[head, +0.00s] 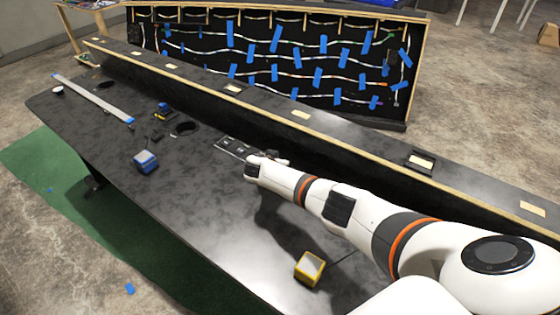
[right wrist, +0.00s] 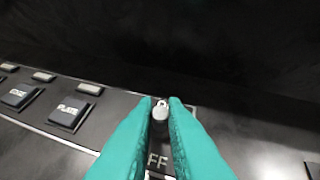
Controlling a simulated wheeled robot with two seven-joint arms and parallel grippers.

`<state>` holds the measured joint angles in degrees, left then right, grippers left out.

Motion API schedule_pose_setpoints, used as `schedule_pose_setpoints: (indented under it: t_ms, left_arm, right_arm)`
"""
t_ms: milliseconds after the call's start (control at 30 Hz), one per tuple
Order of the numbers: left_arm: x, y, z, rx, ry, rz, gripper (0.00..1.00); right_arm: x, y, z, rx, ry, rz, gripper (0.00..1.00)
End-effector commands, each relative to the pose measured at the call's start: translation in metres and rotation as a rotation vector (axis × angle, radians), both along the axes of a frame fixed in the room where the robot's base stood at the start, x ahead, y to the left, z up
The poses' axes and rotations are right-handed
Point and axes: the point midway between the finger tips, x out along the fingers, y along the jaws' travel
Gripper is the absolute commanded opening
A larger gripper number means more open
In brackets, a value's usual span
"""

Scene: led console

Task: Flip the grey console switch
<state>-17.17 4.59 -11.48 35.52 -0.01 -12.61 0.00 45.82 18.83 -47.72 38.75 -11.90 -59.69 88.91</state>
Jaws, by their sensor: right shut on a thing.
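The grey console switch (right wrist: 160,111) shows in the right wrist view as a small light-grey lever, between the two teal fingertips of my right gripper (right wrist: 161,101). My right gripper is shut on it. Printed letters "FF" show just below the switch, partly covered by the fingers. In the head view the console panel (head: 229,145) is a small dark plate set in the black desk, and my right arm reaches over to its right end. The switch itself is hidden there. My left gripper is not in view.
Grey buttons (right wrist: 69,112) sit left of the switch. A raised ledge (head: 330,130) runs behind the panel. The desk's left front is mostly clear.

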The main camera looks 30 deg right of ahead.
Motion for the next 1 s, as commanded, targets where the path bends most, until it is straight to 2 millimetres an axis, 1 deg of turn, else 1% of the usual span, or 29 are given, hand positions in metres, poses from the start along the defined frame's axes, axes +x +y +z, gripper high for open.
schedule_pose_setpoints:
  t_ms: [33, 100, 300, 400, 600, 1000]
  left_arm:
    - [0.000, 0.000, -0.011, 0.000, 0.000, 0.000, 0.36]
    - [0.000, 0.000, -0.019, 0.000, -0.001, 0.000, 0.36]
    - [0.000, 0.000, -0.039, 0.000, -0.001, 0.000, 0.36]
    - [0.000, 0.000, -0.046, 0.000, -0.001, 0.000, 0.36]
    - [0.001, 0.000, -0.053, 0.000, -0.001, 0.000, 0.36]
    - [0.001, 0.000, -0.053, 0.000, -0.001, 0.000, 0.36]
  right_arm:
    - [-0.001, 0.003, -0.009, -0.030, -0.013, 0.002, 0.00]
    - [-0.002, 0.005, -0.010, -0.078, -0.033, 0.001, 0.00]
    - [-0.004, 0.008, -0.012, -0.185, -0.077, 0.000, 0.00]
    - [-0.004, 0.010, -0.011, -0.222, -0.091, -0.001, 0.00]
    - [-0.005, 0.011, -0.009, -0.264, -0.108, 0.000, 0.00]
    - [-0.005, 0.011, -0.008, -0.275, -0.111, 0.000, 0.00]
